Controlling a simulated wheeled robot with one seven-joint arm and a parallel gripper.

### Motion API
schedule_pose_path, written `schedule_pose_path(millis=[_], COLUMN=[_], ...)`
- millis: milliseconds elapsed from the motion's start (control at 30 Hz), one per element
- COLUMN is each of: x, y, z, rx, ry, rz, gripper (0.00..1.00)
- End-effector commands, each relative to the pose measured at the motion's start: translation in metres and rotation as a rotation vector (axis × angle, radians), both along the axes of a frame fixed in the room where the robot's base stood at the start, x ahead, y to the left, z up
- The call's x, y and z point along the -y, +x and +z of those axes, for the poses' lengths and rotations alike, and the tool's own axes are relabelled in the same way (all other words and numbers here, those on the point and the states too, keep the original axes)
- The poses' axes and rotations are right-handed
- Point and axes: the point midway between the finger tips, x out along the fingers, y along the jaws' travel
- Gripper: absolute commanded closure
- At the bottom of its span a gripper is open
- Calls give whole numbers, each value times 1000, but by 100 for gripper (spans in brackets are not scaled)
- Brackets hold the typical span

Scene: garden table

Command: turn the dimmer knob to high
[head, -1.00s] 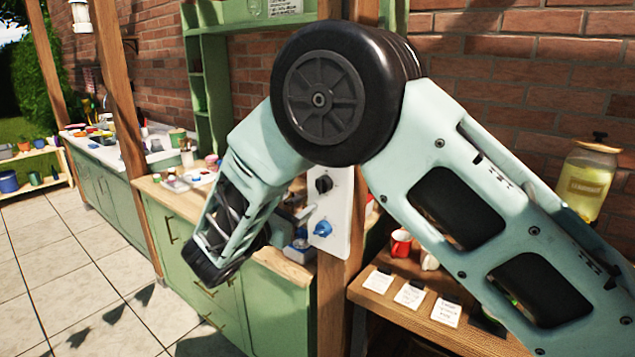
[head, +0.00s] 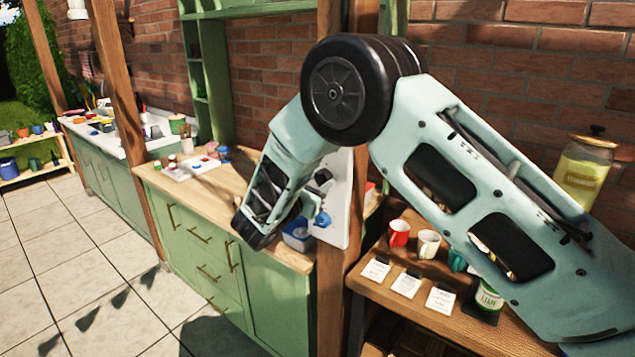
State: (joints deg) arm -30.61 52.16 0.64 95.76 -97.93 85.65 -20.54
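A white panel (head: 340,200) is fixed to the wooden post. It carries a black knob (head: 323,178) above and a blue knob (head: 322,218) below. No marking that tells which one is the dimmer can be read. My arm reaches in from the right and bends down in front of the post. My gripper (head: 313,204) shows only as a small grey part at the panel's left side, close to the two knobs. My wrist hides most of it. I cannot tell whether its fingers are apart or touch a knob.
A green cabinet with a wooden top (head: 165,190) stands to the left, with a blue container (head: 297,236) near the panel. A wooden shelf (head: 455,318) at the right holds a red mug (head: 399,233), a white mug (head: 428,243) and cards. The tiled floor at left is clear.

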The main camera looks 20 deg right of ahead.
Motion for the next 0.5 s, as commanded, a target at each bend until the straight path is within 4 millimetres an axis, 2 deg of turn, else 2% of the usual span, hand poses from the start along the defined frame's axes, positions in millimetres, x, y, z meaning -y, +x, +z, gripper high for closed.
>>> schedule_pose_path(millis=[33,67,500], x=[0,0,-1], y=[0,0,0], z=[0,0,-4], rx=[0,0,57], ry=[0,0,41], rz=[0,1,3], gripper=[78,86,86])
